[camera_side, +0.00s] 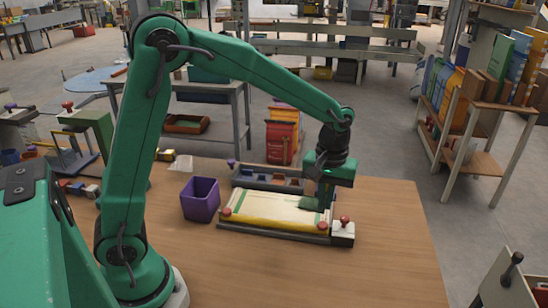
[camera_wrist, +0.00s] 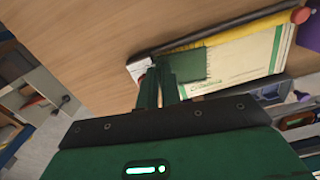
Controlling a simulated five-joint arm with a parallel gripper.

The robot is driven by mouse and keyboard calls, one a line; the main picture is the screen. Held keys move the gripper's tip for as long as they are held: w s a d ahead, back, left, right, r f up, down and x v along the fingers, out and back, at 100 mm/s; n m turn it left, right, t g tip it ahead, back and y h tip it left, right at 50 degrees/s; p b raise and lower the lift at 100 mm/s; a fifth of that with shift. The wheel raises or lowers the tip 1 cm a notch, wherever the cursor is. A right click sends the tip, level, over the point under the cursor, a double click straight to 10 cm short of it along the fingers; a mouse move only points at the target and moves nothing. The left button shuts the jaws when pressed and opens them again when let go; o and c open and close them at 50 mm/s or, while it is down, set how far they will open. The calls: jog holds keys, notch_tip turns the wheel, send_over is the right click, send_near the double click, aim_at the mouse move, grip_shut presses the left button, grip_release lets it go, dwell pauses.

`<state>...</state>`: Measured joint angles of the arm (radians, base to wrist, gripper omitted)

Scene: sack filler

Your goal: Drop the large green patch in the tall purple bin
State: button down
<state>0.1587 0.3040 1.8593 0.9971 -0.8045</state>
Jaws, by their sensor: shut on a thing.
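The large green patch (camera_side: 309,203) is at the right end of a cream sack (camera_side: 272,212) with yellow and green bands. In the wrist view the patch (camera_wrist: 192,64) is a dark green rectangle over the sack's printed face. My gripper (camera_side: 325,202) points down at the patch. In the wrist view my gripper (camera_wrist: 160,78) is shut on the patch's near edge. Whether the patch is clear of the sack I cannot tell. The tall purple bin (camera_side: 200,201) stands upright on the table, left of the sack, and its inside looks empty.
The sack lies on a grey frame with red knobs (camera_side: 310,226) and a white block (camera_side: 342,234). A grey compartment tray (camera_side: 268,179) is behind it. The wooden table (camera_side: 385,260) is clear to the front and right.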

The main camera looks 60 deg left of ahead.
dwell(0.4)
jog(key=shift+s+a, duration=0.1)
jog(key=shift+a, duration=0.45)
jog(key=s+a, duration=0.6)
jog(key=a, duration=0.2)
jog(key=s+a+r, duration=0.1)
jog(key=s+a, duration=0.5)
jog(key=a, duration=0.2)
jog(key=s+a+r, duration=0.1)
jog(key=s+a, duration=0.5)
jog(key=a, duration=0.2)
jog(key=shift+a+r, duration=0.1)
jog(key=shift+a, duration=0.2)
jog(key=shift+s+a, duration=0.25)
jog(key=shift+s, duration=0.25)
notch_tip(320, 180, down, 6)
